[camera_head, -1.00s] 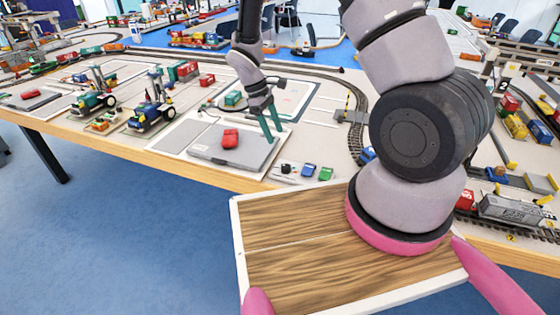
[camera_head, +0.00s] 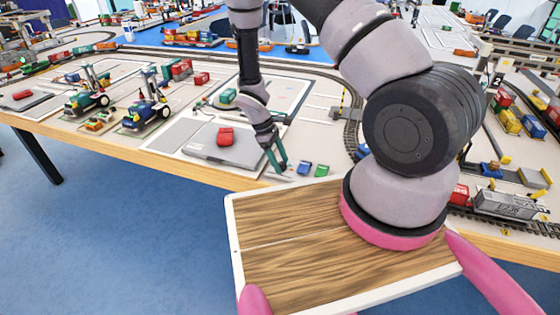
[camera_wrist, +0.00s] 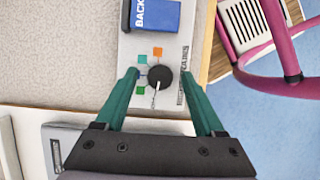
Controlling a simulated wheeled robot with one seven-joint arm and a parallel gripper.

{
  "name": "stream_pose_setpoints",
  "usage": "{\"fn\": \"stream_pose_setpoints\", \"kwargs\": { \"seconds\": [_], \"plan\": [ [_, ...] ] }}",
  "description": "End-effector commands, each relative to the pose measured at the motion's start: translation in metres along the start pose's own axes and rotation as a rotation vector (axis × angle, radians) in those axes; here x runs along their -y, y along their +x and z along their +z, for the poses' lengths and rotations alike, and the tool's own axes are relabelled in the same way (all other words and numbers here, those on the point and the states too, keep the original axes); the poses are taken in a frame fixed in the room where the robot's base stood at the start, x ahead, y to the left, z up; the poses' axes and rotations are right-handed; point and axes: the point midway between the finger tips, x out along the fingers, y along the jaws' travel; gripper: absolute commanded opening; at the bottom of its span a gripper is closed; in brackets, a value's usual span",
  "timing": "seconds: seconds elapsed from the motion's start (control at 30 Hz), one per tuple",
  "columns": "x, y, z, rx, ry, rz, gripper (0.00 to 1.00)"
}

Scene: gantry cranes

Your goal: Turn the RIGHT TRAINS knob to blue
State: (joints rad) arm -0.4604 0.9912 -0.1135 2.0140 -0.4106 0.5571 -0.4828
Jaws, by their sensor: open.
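The black round knob (camera_wrist: 160,77) shows in the wrist view on a pale panel, with a white line running from it toward the bottom of the picture. My gripper (camera_wrist: 160,74) is open, with one green finger on each side of the knob; contact cannot be told. In the head view my gripper (camera_head: 277,160) is at the table's front edge and hides the knob.
A blue block marked BACK (camera_wrist: 155,14) sits close beyond the knob. In the head view a blue block (camera_head: 304,168) and a green one (camera_head: 321,170) stand right of my gripper. A grey plate (camera_head: 207,152) with a red piece (camera_head: 225,136) lies to the left.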

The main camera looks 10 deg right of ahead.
Motion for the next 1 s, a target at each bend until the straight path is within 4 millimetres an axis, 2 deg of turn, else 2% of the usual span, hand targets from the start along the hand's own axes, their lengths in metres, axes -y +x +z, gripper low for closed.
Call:
{"fn": "stream_pose_setpoints", "kwargs": {
  "seconds": [0.23, 0.37, 0.4, 0.43, 0.77, 1.0],
  "plan": [
    [0.0001, 0.0008, 0.0001, 0.000, 0.001, 0.000, 0.71],
    [0.0001, 0.0007, 0.0001, 0.000, 0.001, 0.000, 0.21],
    [0.0002, 0.0007, 0.0001, 0.000, 0.001, -0.001, 0.06],
    [0.0001, 0.0006, 0.0001, 0.000, 0.001, 0.000, 0.00],
    [-0.0002, 0.0005, 0.0000, 0.000, 0.035, -0.015, 0.00],
    [-0.0015, 0.0007, 0.0004, 0.000, 0.161, -0.067, 0.00]
  ]
}}
